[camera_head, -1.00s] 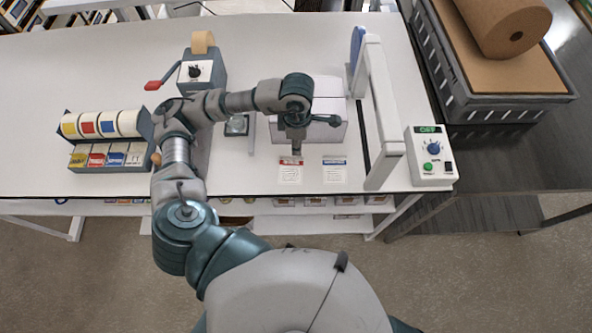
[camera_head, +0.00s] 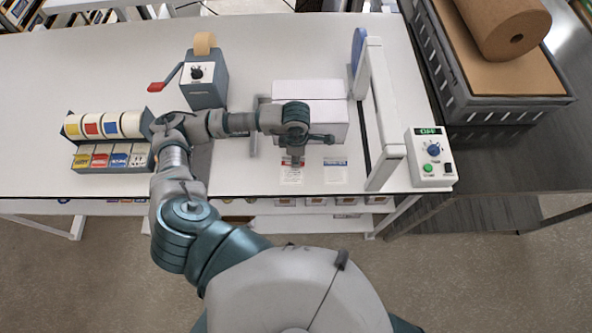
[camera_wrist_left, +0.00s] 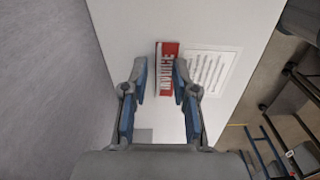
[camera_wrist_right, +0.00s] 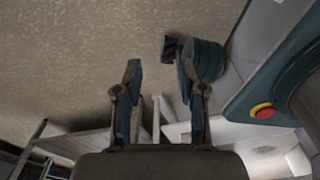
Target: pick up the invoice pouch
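The invoice pouch (camera_head: 291,177) lies flat near the table's front edge, its upper part hidden by my left gripper in the head view. In the left wrist view its red strip (camera_wrist_left: 169,82) reads INVOICE, with a white lined area beside it. My left gripper (camera_head: 294,160) points down over the pouch. It is open and empty in the left wrist view (camera_wrist_left: 160,72), with the red strip between and just beyond the fingertips. Contact cannot be told. My right gripper (camera_wrist_right: 158,70) is open and empty, with floor beyond it; the head view does not show it.
A similar pouch with a blue strip (camera_head: 335,170) lies just right. A white box (camera_head: 325,92) stands behind both. A white frame (camera_head: 383,120) and a control box (camera_head: 430,158) stand to the right. A label roll rack (camera_head: 110,158) and a tape dispenser (camera_head: 205,85) are left.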

